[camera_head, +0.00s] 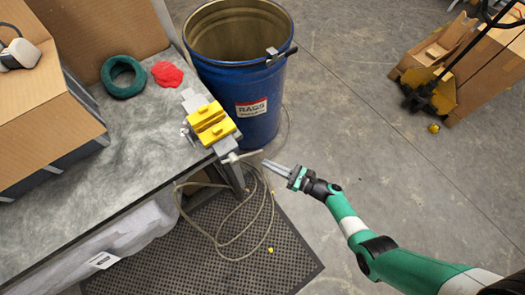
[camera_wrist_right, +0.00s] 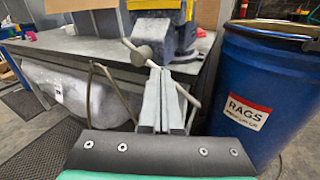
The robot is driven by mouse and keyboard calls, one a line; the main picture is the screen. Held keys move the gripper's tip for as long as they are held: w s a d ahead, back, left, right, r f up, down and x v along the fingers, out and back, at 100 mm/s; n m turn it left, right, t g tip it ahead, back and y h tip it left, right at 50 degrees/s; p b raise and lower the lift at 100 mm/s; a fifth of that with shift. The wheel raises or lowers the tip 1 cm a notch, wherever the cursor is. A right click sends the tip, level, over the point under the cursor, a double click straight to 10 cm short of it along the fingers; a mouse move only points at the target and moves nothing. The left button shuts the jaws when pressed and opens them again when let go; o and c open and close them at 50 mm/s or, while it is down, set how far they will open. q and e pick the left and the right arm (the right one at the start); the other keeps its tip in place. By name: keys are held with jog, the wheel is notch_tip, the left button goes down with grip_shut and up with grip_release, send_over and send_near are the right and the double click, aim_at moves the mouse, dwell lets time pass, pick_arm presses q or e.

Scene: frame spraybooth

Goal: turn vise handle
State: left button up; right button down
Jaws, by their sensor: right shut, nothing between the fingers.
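The vise (camera_head: 208,120) with yellow jaw covers is mounted at the right edge of the grey workbench. Its handle, a thin metal bar (camera_head: 242,156), sticks out from the front of the vise toward my right arm. In the right wrist view the handle (camera_wrist_right: 188,94) runs diagonally through the round screw head (camera_wrist_right: 142,55). My right gripper (camera_head: 266,163) is shut and empty, just off the handle's outer end. In the wrist view its fingertips (camera_wrist_right: 159,72) overlap the bar's middle; I cannot tell whether they touch. My left gripper is not in view.
A blue rags drum (camera_head: 228,85) stands right of the vise. The workbench (camera_head: 120,165) holds a green coil (camera_head: 122,77), a red cloth (camera_head: 167,74) and cardboard boxes. A hose (camera_head: 222,240) lies over the black mat (camera_head: 290,262). Open floor surrounds my right arm.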

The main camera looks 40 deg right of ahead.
aim_at(244, 156)
jog(key=d+n+g+h+b, duration=0.1)
jog(key=d+n+h+b, duration=0.1)
jog(key=n, duration=1.1)
jog(key=d+r+n+g+h+b, duration=0.1)
jog(key=d+n+b, duration=0.3)
jog(key=n, duration=1)
jog(key=shift+s+d+r+n+g+h+b, duration=0.3)
jog(key=shift+s+d+h+b, duration=0.15)
jog(key=shift+b, duration=0.5)
jog(key=w+a+f+b, duration=0.4)
jog(key=w+f+b, duration=0.2)
jog(key=w, duration=0.2)
jog(key=shift+w+f, duration=0.3)
jog(key=shift+f, duration=0.05)
